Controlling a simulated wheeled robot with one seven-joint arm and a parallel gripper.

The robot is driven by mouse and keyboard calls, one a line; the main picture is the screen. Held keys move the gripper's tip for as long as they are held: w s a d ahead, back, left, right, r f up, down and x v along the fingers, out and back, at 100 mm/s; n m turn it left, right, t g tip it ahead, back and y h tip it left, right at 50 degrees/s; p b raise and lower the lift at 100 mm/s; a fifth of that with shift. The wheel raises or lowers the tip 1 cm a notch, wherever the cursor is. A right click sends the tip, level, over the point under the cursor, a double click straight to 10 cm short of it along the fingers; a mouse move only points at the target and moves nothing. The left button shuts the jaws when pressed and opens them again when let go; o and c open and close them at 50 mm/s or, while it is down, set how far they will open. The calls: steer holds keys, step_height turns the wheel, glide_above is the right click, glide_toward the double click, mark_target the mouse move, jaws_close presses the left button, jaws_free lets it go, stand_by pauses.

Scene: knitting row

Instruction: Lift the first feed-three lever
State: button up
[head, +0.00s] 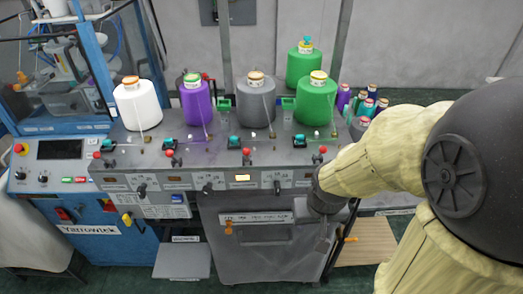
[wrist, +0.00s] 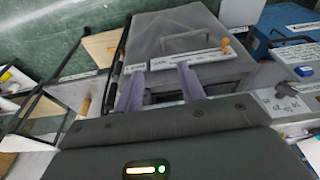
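The grey machine's front panel (head: 225,180) carries a row of small black levers in the head view: a left one (head: 142,189), a middle one (head: 208,187) and a right one (head: 277,186). Red-knobbed levers (head: 246,154) stand on the deck above. The labels are too small to read, so I cannot tell which is the first feed-three lever. My gripper (head: 324,240) hangs in front of the machine's right end, below and right of the right black lever. In the wrist view its two purple fingers (wrist: 160,85) are apart with no object visible between them.
White, purple, grey (head: 256,104) and green yarn cones stand on the deck. A panel with an orange knob (head: 228,228) is below the levers. A wooden shelf (head: 368,243) is at lower right, a blue control cabinet (head: 100,245) at left. My arm hides the machine's right end.

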steer(key=shift+d, duration=0.15)
steer(key=shift+w, duration=0.1)
step_height(320, 180, up, 22)
steer(key=r+m+t, duration=0.1)
steer(key=m+t, duration=0.1)
steer(key=m, duration=0.1)
glide_above(246, 155)
steer(key=s, duration=0.5)
steer(key=shift+w+f, duration=0.1)
steer(key=shift+f, duration=0.15)
steer(key=p+x, duration=0.2)
steer(key=x, duration=1.5)
steer(key=shift+f+p, duration=0.25)
steer(key=shift+p, duration=0.15)
